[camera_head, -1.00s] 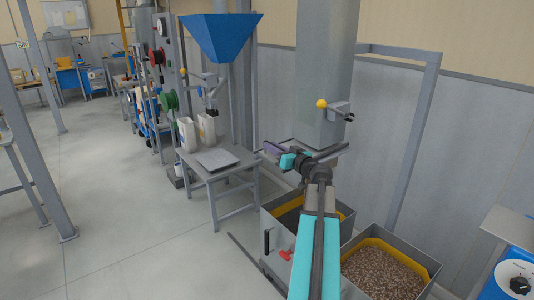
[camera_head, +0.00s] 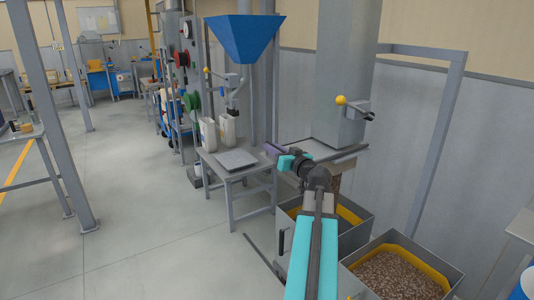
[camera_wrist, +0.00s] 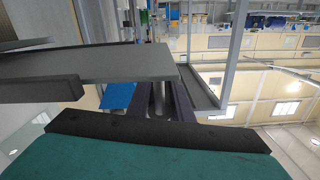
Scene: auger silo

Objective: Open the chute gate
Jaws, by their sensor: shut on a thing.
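The chute gate (camera_head: 314,148) is a flat grey slide at the bottom of the tall grey chute (camera_head: 343,90). In the wrist view a flat grey plate (camera_wrist: 110,65) lies close beside the jaws.
A bin with a yellow rim (camera_head: 355,217) stands under the chute; a second grain-filled bin (camera_head: 400,272) stands to its right. A small table (camera_head: 232,160) below a blue hopper (camera_head: 245,38) is to the left. A yellow-knobbed lever (camera_head: 341,100) juts from the chute.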

